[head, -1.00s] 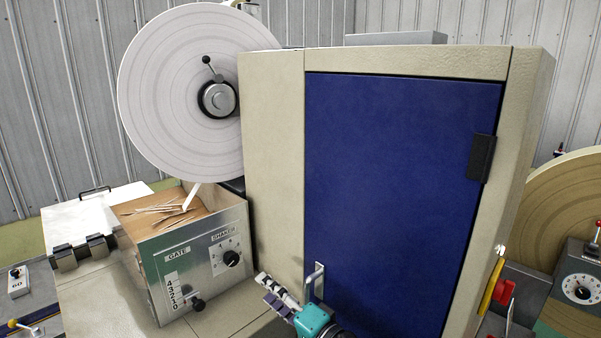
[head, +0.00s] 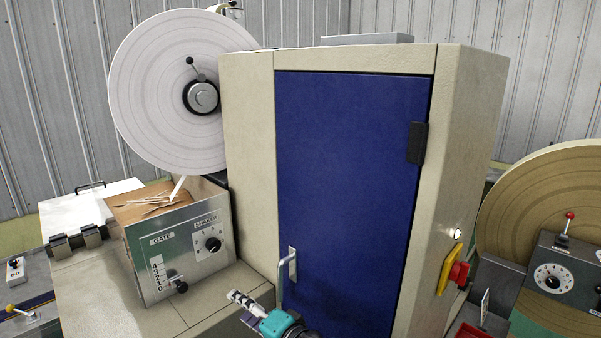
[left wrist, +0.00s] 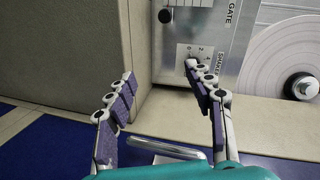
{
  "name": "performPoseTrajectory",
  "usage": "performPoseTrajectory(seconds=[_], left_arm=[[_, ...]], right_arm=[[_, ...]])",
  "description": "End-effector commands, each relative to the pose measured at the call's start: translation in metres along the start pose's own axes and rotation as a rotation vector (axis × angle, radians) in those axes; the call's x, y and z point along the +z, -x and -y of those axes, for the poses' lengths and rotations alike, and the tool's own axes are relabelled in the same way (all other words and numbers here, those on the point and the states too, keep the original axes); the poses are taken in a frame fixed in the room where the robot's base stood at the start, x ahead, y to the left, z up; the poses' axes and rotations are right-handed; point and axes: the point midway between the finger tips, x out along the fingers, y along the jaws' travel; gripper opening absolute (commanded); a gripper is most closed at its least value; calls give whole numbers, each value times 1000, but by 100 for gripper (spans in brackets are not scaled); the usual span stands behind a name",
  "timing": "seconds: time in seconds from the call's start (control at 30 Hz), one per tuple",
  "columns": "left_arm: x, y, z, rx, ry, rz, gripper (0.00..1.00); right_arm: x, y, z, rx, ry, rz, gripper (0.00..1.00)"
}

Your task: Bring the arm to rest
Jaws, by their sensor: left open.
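My left gripper (head: 240,306) is open and empty at the bottom of the head view, left of and below the metal handle (head: 287,268) on the blue door (head: 350,180). In the left wrist view its two fingers (left wrist: 163,110) stand wide apart. The handle (left wrist: 165,149) shows there low between the fingers, and the fingers are not closed on it. The door looks shut. My right gripper is in neither view.
A hopper box with GATE and SHAKER controls (head: 185,250) stands left of the door, with thin sticks (head: 152,200) on top. A large white paper reel (head: 165,95) hangs above it. A yellow-and-red switch (head: 452,272) and a tan reel (head: 520,215) are at right.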

Motion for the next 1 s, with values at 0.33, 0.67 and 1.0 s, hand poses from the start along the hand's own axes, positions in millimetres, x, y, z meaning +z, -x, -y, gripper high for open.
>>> performPoseTrajectory(seconds=[0.33, 0.67, 1.0], left_arm=[[102, -28, -46, 385, 114, 104, 53], [194, 20, -119, 882, 573, 143, 53], [198, 42, -131, 993, 777, 119, 53]], right_arm=[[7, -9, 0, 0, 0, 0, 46], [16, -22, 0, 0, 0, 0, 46], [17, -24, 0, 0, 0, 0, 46]])
